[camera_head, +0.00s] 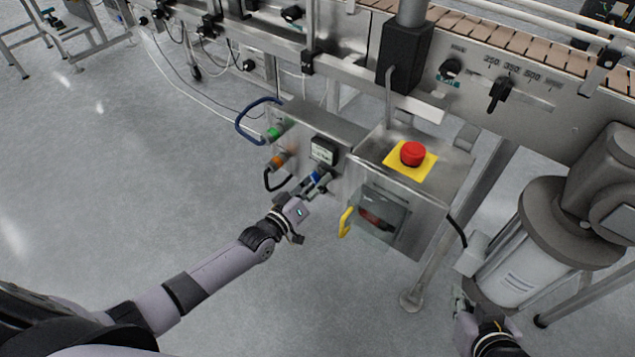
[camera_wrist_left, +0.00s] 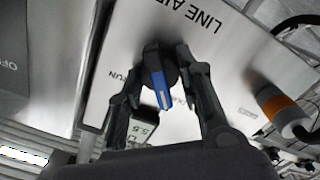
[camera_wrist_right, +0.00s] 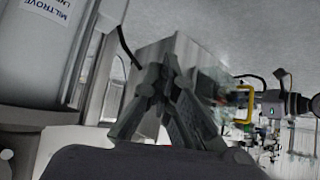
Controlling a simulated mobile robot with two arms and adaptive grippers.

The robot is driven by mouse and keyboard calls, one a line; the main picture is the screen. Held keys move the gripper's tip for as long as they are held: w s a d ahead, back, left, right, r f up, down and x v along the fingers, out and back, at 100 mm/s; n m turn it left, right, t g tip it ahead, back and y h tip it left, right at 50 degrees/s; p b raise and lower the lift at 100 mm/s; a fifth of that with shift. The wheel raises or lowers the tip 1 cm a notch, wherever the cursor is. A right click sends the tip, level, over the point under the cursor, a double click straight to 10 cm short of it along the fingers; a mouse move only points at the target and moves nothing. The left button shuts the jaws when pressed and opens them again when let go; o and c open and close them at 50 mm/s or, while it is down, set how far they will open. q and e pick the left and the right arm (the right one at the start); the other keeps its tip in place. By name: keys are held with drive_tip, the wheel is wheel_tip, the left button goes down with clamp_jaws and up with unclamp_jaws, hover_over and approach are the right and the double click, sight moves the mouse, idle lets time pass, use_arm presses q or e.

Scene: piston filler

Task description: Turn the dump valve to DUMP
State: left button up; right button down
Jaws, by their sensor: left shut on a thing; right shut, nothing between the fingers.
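The dump valve has a blue handle (camera_wrist_left: 160,88) on a dark round hub, set in a metal panel (camera_wrist_left: 215,50) lettered "LINE AIR". A label ending in "UN" is beside the handle, and a smaller label sits on its other side, too small to read. My left gripper (camera_wrist_left: 158,68) is shut on the blue handle, one finger on each side. In the head view my left gripper (camera_head: 317,184) is at the panel's front, partly covering the handle (camera_head: 315,176). My right gripper (camera_wrist_right: 162,78) is shut and empty, low at the right beside the grey cylinder.
A gauge (camera_head: 324,150), a green fitting (camera_head: 274,132) and an orange fitting (camera_head: 279,161) with hoses are close to the valve. Right of it is a box with a red emergency button (camera_head: 412,153) and a yellow-handled switch (camera_head: 346,222). A grey cylinder (camera_head: 520,265) stands right.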

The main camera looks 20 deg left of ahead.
use_arm(q)
drive_tip(key=shift+n, duration=0.7)
use_arm(e)
drive_tip(key=shift+w+a+r+t, duration=0.15)
drive_tip(key=shift+w+r+t, duration=0.2)
drive_tip(key=shift+w, duration=0.25)
use_arm(q)
drive_tip(key=o, duration=1.1)
use_arm(e)
drive_tip(key=shift+s+a, duration=0.1)
use_arm(q)
drive_tip(key=v, duration=1.2)
